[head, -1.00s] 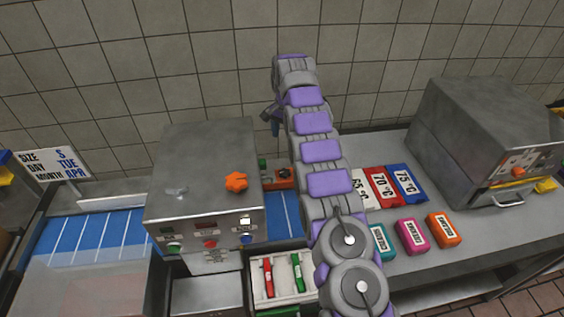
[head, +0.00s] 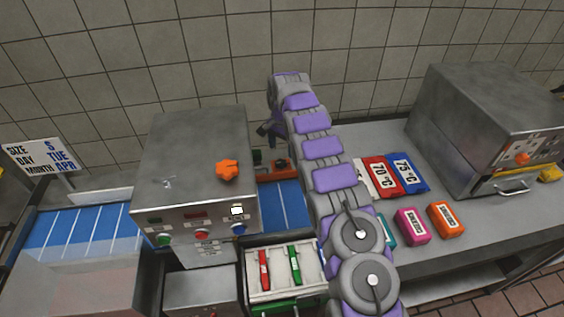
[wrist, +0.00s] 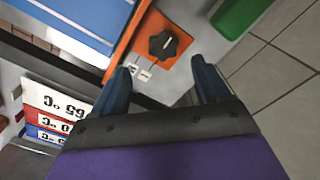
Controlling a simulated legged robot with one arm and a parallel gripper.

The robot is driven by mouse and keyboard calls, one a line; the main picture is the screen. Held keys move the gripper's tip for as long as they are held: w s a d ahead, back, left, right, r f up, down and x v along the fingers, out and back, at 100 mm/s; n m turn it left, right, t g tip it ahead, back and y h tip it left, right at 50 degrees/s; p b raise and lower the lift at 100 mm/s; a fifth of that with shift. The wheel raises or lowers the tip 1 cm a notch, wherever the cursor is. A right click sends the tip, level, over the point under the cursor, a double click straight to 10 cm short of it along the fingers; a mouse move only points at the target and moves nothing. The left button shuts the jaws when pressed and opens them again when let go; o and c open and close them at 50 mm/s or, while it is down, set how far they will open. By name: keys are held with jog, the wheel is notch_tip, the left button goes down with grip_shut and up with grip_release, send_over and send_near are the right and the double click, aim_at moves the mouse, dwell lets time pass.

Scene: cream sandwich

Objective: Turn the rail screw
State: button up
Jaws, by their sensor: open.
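A black knob (wrist: 163,44) sits on an orange bracket (wrist: 127,30) beside the blue belt in the wrist view; it looks like the rail screw. In the head view the knob (head: 281,164) is small, behind the gap right of the grey machine. My gripper (wrist: 165,78) is open and empty, its two dark fingers pointing toward the knob, one on each side in the picture. The knob shows just beyond the fingertips, apart from them. In the head view my gripper (head: 271,130) hangs near the wall above the bracket, partly hidden by my arm.
A grey machine (head: 195,140) with an orange star knob (head: 228,170) stands left of my arm. Temperature cards (head: 383,177) and coloured boxes (head: 411,223) lie right. A grey oven (head: 480,120) stands far right. The tiled wall (head: 380,50) is close behind my gripper.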

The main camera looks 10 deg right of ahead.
aim_at(280, 163)
jog(key=f, duration=0.2)
jog(key=a+f+b, duration=0.1)
jog(key=f, duration=0.2)
jog(key=shift+a+f, duration=0.2)
jog(key=shift+f, duration=0.1)
jog(key=shift+d+f, duration=0.2)
jog(key=shift+f, duration=0.35)
jog(key=shift+d, duration=0.35)
jog(key=shift+a, duration=0.4)
jog(key=c, duration=0.5)
jog(key=shift+d, duration=0.2)
jog(key=c, duration=0.5)
jog(key=shift+c, duration=0.2)
